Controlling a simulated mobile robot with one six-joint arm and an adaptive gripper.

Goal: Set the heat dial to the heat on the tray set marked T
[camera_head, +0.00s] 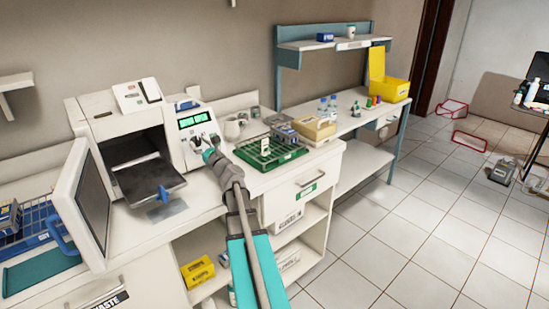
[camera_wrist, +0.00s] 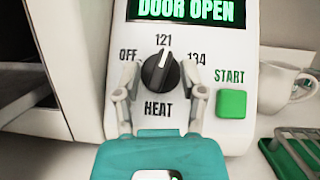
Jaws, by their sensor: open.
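The heat dial (camera_wrist: 160,73) is a black knob with a white pointer on the steriliser's white front panel. Its pointer is up, at about 121, between the OFF and 134 marks. My gripper (camera_wrist: 160,80) is open, with one finger on each side of the dial. I cannot tell whether the fingers touch it. In the head view, my gripper (camera_head: 203,146) is at the panel and largely covers the dial. A green tray (camera_head: 258,158) with a small white card stands on the counter to the right. Its writing is too small to read, so I cannot tell which set is marked T.
The steriliser door (camera_head: 83,205) stands open at left, and its screen (camera_wrist: 185,11) reads DOOR OPEN. The green START button (camera_wrist: 231,103) is close to the right finger. A white mug (camera_wrist: 286,88) stands beside the panel. A blue rack (camera_head: 40,215) is at far left.

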